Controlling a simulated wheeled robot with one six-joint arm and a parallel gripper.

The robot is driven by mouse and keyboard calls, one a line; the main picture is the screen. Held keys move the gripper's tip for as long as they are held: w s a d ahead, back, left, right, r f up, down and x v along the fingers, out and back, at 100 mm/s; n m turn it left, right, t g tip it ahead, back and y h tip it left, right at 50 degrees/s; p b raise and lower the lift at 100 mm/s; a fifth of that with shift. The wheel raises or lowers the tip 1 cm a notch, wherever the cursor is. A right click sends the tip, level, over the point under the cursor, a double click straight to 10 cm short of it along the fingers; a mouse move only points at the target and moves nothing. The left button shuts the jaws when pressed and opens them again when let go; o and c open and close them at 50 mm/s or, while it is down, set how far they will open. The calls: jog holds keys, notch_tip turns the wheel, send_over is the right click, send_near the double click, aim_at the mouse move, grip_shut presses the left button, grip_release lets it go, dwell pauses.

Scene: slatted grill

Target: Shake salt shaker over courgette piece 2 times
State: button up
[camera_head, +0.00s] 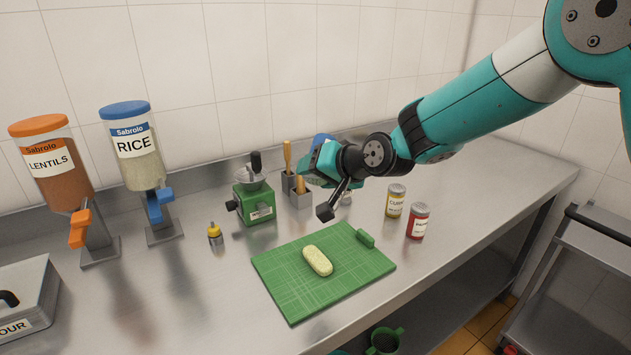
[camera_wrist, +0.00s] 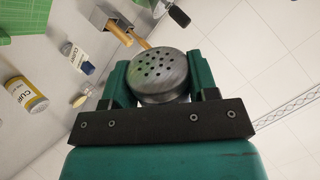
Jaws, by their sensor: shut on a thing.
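The courgette piece (camera_head: 317,261) is a pale green, rounded slab lying on the green cutting board (camera_head: 290,306). My gripper (camera_head: 322,168) is above the counter, behind and above the board, not directly over the courgette. In the wrist view, the two green fingers of my gripper (camera_wrist: 163,84) are shut on the salt shaker, whose round grey metal cap (camera_wrist: 159,72) with several holes faces the camera. The shaker's body is mostly hidden. A blue patch (camera_head: 323,138) shows behind the gripper in the head view; I cannot tell whether it belongs to the shaker.
A yellow-labelled jar (camera_head: 395,203) and a red jar (camera_head: 418,221) stand right of the board. Lentil (camera_head: 52,170) and rice (camera_head: 134,150) dispensers are at left.

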jog(key=f+n, duration=0.1)
jog(key=w+f+n+y+p, duration=0.1)
jog(key=n, duration=0.1)
jog(key=f+n+y+p, duration=0.1)
jog(key=n, duration=0.1)
jog(key=shift+w, duration=0.25)
jog(key=shift+w+f+n+g+y+p, duration=0.1)
jog(key=shift+f+n+g+y+p, duration=0.45)
jog(key=shift+f+n, duration=0.4)
jog(key=shift+b, duration=0.45)
jog(key=b, duration=0.6)
send_over(318, 254)
notch_tip(318, 254, down, 6)
jog(key=shift+w+r, duration=0.1)
notch_tip(318, 254, down, 7)
jog(key=b, duration=0.7)
jog(key=shift+f+b, duration=0.2)
jog(key=shift+b, duration=0.1)
jog(key=shift+r, duration=0.2)
